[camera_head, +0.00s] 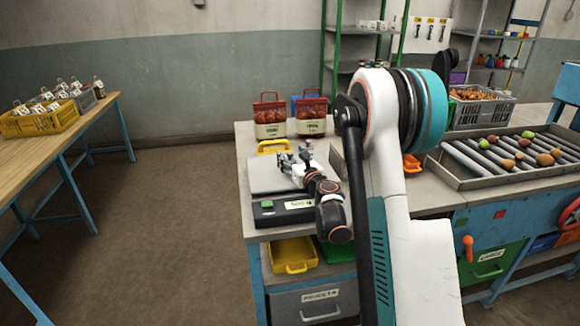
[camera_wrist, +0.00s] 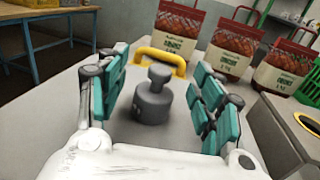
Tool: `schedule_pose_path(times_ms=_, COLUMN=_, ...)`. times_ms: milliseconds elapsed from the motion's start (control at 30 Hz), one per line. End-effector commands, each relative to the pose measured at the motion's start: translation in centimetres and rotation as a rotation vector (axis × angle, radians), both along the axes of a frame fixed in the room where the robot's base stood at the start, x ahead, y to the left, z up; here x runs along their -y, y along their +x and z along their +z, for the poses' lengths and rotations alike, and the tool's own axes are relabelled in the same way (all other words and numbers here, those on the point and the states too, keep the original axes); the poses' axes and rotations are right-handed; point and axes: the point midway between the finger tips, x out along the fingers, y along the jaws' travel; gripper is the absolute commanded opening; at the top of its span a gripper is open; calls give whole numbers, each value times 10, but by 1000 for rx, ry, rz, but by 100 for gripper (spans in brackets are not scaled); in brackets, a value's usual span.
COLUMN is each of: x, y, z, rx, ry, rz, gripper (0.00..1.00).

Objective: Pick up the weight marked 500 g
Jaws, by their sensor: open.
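In the wrist view a grey metal weight (camera_wrist: 153,98) with a knobbed top stands upright on a grey surface. No marking on it can be read. My gripper (camera_wrist: 160,88) is open, with its teal-padded fingers on the left and right of the weight and apart from it. In the head view my gripper (camera_head: 296,160) is low over the scale (camera_head: 277,186) on the workbench. The weight cannot be made out clearly there, as my gripper and arm cover that area.
A yellow handle (camera_wrist: 161,60) arches just behind the weight. Labelled red sacks (camera_head: 270,118) stand at the bench's back. A tray of rollers with produce (camera_head: 475,160) lies right. A yellow crate (camera_head: 38,121) stands on the left table. The floor between the tables is clear.

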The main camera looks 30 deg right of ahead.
Motion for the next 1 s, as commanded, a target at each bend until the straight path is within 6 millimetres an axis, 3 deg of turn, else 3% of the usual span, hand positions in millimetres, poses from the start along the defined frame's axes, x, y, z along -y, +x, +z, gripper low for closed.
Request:
schedule_pose_path(times_ms=133, x=1, y=15, z=-1, rx=1, ry=0, rz=0, gripper=61)
schedule_pose_path(times_ms=400, x=1, y=17, z=0, rx=1, ry=0, rz=0, gripper=61)
schedule_pose_path(times_ms=667, x=1, y=17, z=0, rx=1, ry=0, rz=0, gripper=2)
schedule_pose_path(times_ms=1000, x=1, y=17, z=2, rx=1, ry=0, rz=0, gripper=0)
